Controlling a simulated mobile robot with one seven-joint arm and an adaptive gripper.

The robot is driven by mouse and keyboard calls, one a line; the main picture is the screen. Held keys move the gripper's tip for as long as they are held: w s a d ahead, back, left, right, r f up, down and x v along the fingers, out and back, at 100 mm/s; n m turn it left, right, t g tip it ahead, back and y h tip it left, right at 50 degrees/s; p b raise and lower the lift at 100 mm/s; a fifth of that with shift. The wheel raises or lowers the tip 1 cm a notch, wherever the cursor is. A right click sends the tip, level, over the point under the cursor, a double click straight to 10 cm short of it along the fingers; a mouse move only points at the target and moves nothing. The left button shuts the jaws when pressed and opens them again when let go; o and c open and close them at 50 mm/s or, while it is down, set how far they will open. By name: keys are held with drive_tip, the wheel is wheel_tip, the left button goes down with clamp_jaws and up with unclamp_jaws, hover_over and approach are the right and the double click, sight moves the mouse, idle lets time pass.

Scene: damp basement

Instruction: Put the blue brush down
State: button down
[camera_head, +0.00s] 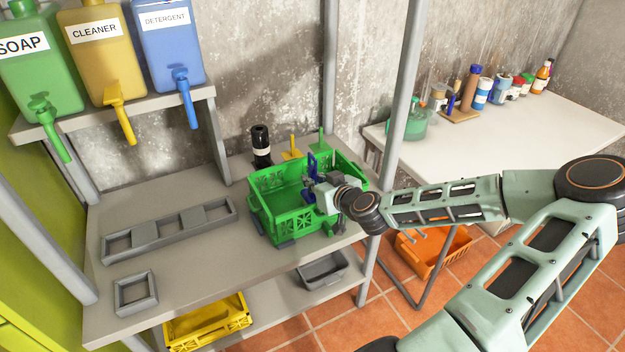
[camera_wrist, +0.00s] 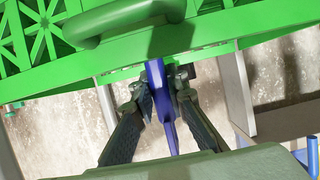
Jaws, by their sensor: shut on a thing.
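The blue brush (camera_head: 312,162) is upright in my gripper (camera_head: 316,188), at the right part of the green crate (camera_head: 270,222) on the grey shelf. In the wrist view my gripper (camera_wrist: 160,92) has both fingers closed on the blue handle (camera_wrist: 156,80), with the crate wall (camera_wrist: 205,32) close beyond it. The brush's lower end is partly hidden by my wrist and the crate, so I cannot tell if it touches anything.
A black bottle (camera_head: 261,146), a yellow handle (camera_head: 291,152) and a green handle (camera_head: 320,140) stand behind the crate. A grey three-part holder (camera_head: 170,230) and a small grey frame (camera_head: 136,293) lie to the left. The shelf front is mostly clear.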

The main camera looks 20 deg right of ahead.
drive_tip(key=shift+f, duration=0.1)
drive_tip(key=c, duration=2.4)
unclamp_jaws()
drive_tip(key=shift+f, duration=0.1)
drive_tip(key=o, duration=0.5)
